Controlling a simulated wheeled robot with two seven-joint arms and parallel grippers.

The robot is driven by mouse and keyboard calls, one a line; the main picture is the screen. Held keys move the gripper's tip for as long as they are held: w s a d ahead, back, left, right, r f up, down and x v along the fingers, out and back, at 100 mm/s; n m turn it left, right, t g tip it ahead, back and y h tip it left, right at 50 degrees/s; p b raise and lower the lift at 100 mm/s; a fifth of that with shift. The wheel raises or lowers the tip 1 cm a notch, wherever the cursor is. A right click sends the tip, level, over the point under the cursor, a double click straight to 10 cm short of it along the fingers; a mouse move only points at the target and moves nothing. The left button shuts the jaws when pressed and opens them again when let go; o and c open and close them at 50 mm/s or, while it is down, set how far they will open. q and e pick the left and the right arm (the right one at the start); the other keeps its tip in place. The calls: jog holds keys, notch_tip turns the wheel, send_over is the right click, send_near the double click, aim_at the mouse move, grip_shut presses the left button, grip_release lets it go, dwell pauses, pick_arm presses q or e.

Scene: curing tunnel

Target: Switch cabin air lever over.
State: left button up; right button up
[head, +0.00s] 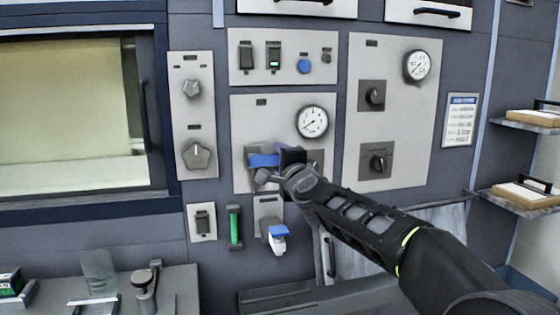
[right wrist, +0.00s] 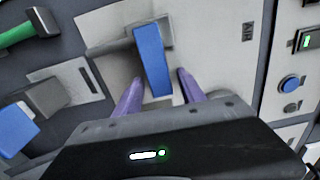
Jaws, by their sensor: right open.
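A blue-handled lever (head: 263,161) sits on the middle wall panel, below and left of a round gauge. In the head view its handle lies roughly sideways. My right gripper (head: 283,157) is at its right end and partly hides the mount. In the right wrist view, the two purple fingers of my right gripper (right wrist: 159,78) are open, one on each side of the blue handle (right wrist: 151,55). Gaps show beside the handle, so it is not clamped. My left gripper is out of view.
A second blue-handled lever (head: 277,232) is on a small plate below, near a green handle (head: 234,226). A gauge (head: 312,121) is just above my gripper. Knob panels (head: 392,120) stand to the right, and a window (head: 70,115) to the left.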

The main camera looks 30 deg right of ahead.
jog(key=v, duration=0.7)
jog(key=shift+s, duration=0.35)
jog(key=shift+a, duration=0.1)
